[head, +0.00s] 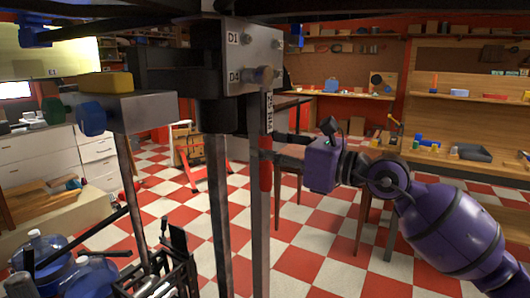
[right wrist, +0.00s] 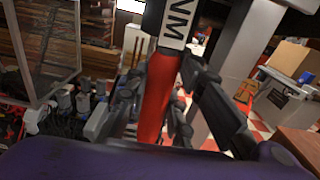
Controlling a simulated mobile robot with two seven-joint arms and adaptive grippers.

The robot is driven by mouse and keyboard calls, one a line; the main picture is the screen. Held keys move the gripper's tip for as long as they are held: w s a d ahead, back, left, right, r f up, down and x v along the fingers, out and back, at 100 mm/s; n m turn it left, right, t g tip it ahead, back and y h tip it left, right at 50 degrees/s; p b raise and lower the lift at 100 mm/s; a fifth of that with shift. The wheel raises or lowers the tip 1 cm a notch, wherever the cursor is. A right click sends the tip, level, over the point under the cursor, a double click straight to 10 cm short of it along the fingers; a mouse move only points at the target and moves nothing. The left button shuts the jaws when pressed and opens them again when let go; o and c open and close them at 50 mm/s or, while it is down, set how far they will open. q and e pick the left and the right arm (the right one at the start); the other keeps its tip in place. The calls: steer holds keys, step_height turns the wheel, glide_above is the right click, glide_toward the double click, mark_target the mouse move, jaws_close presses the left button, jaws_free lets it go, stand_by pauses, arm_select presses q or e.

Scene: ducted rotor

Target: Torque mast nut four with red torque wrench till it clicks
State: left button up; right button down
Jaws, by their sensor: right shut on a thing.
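The red torque wrench (head: 266,172) hangs upright, with its red grip low and a white label above it. Its head (head: 264,75) is at the grey metal plate (head: 250,50), just right of the D4 mark. The head covers that spot, so I cannot see mast nut four or tell how fully it is seated. My right gripper (head: 274,152) is shut on the wrench's upper grip from the right. In the right wrist view, the red grip (right wrist: 158,98) runs between the dark fingers (right wrist: 168,88), below the NM label (right wrist: 178,22). My left gripper is not in view.
Dark vertical posts (head: 217,200) stand close left of the wrench. A grey block with a blue knob (head: 92,118) is at left. Blue rounded containers (head: 40,250) are at lower left. Wooden benches (head: 465,165) line the back right. Checkered floor lies between.

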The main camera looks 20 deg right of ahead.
steer(key=shift+w+d+f, duration=0.1)
steer(key=shift+w+d, duration=0.05)
steer(key=shift+d, duration=0.1)
steer(key=shift+a+r, duration=0.1)
steer(key=shift+r, duration=0.1)
steer(key=shift+s+d+f, duration=0.1)
steer(key=shift+s+d, duration=0.2)
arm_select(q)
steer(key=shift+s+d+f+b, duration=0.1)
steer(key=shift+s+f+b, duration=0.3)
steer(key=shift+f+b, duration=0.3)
arm_select(e)
steer(key=v, duration=0.4)
steer(key=shift+s, duration=0.2)
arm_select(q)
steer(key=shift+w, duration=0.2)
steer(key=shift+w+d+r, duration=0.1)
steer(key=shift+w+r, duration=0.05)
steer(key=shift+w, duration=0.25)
